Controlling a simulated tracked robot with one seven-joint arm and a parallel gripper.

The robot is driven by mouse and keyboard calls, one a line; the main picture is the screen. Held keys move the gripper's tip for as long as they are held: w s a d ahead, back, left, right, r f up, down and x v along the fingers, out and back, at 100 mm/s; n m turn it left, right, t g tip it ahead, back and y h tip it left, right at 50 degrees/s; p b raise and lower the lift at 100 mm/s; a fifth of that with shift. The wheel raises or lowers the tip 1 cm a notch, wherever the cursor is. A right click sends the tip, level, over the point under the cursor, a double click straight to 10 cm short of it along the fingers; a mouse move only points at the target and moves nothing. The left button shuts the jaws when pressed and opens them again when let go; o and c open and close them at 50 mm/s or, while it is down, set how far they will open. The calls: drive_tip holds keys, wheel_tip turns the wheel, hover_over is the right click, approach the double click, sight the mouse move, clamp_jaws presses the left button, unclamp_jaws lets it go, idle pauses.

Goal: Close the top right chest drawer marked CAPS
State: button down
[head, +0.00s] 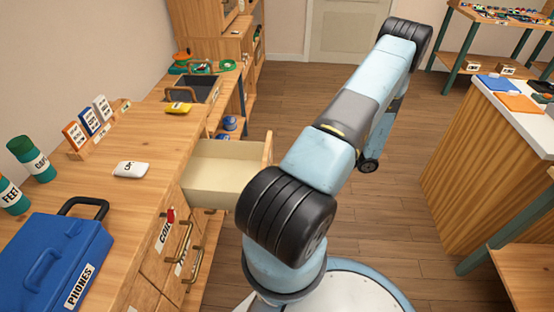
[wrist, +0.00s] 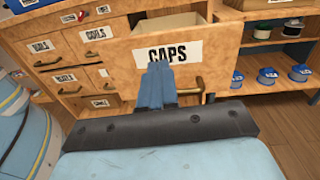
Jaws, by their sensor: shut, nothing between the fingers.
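The CAPS drawer (head: 222,170) stands pulled out from the chest in the head view, its cream inside showing empty. In the wrist view its wooden front (wrist: 225,65) faces me, with a white CAPS label and a brass handle (wrist: 190,90) low on it. My gripper (wrist: 157,70) is shut and empty, its blue fingers in front of the drawer front, overlapping the lower edge of the label. I cannot tell whether the fingertips touch the wood. In the head view my gripper is hidden behind my arm.
Other drawers, such as COILS (wrist: 96,34), look shut at the left in the wrist view. Shelves with blue items (wrist: 267,76) stand at the right. Open floor (head: 310,95) lies beyond the drawer.

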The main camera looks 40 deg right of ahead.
drive_tip(key=w+a+f+t, duration=0.1)
drive_tip(key=w+a, duration=0.7)
drive_tip(key=w, duration=0.1)
drive_tip(key=shift+w+a+f+m, duration=0.15)
drive_tip(key=shift+w+a+m, duration=0.25)
